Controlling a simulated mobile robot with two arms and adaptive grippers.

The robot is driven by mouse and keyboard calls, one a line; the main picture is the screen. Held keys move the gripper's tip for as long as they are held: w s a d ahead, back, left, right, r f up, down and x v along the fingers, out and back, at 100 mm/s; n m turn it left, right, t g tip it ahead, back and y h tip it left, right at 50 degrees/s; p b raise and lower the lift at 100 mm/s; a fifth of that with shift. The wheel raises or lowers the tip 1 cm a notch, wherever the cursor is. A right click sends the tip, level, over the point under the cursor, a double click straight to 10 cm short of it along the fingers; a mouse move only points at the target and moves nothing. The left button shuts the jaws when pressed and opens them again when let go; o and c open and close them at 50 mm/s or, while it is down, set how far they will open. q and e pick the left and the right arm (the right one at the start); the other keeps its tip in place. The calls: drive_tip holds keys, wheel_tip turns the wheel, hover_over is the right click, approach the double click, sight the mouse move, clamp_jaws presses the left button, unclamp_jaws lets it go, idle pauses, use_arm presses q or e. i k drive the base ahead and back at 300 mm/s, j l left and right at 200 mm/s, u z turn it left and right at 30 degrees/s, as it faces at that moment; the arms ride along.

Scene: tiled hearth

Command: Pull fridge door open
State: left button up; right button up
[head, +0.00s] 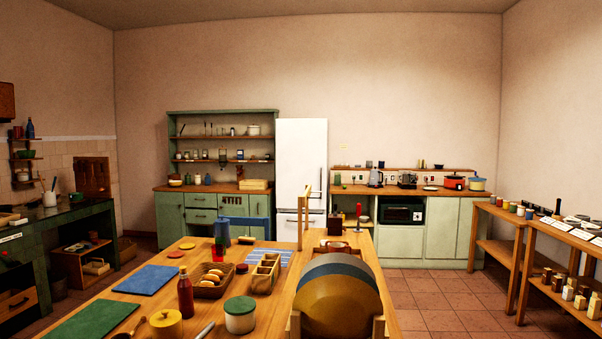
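The fridge (298,160) is a tall white unit against the back wall, between the green dresser and the counter. Its upper door looks shut. A thin dark vertical handle (321,180) shows near the door's right edge. A seam crosses the front lower down, and the part below it is partly hidden by things on the long table. Neither of my grippers is in view.
A long wooden table (225,255) with boards, jars and a basket (210,283) stands between me and the fridge. A large rounded object (337,305) is at its near end. A green dresser (184,215) stands left of the fridge, a counter (440,232) right. Tiled floor (440,300) is clear at right.

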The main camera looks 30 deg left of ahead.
sight(301, 143)
drive_tip(key=i+l+z, duration=0.4)
drive_tip(key=i+z, duration=0.2)
drive_tip(key=i+l+z, duration=0.15)
drive_tip(key=i+z, duration=0.2)
drive_tip(key=i, duration=0.8)
drive_tip(key=i+j+u, duration=0.1)
drive_tip(key=i+u, duration=0.7)
drive_tip(key=i+l+u, duration=0.25)
drive_tip(key=i+u, duration=0.15)
drive_tip(key=i+l+u, duration=0.1)
drive_tip(key=i+u, duration=0.35)
drive_tip(key=i, duration=3.9)
